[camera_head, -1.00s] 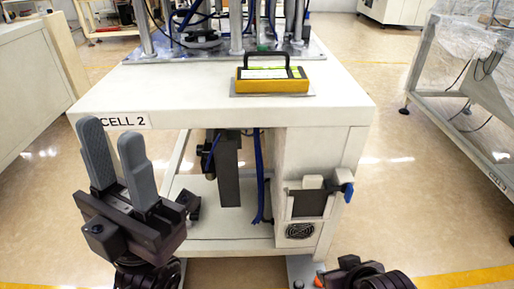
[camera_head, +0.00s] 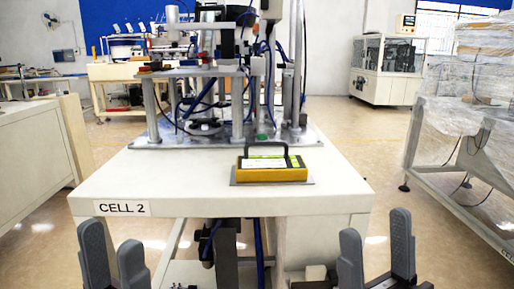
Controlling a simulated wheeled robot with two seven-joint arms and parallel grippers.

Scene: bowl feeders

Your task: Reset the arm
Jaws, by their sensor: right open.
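My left gripper (camera_head: 112,238) shows at the lower left, with two grey fingers pointing up. The fingers are apart with nothing between them. My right gripper (camera_head: 376,224) shows at the lower right, also with its grey fingers up, apart and empty. Both grippers are in front of the white table (camera_head: 222,205) labelled CELL 2 and touch nothing that I can see. The lower parts of both arms are cut off by the bottom edge of the view.
A yellow device (camera_head: 272,174) with a black handle lies on a plate near the table's front. The feeder machine (camera_head: 215,140) stands behind it. A wrapped rack (camera_head: 455,130) is at the right and a white bench (camera_head: 35,140) at the left.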

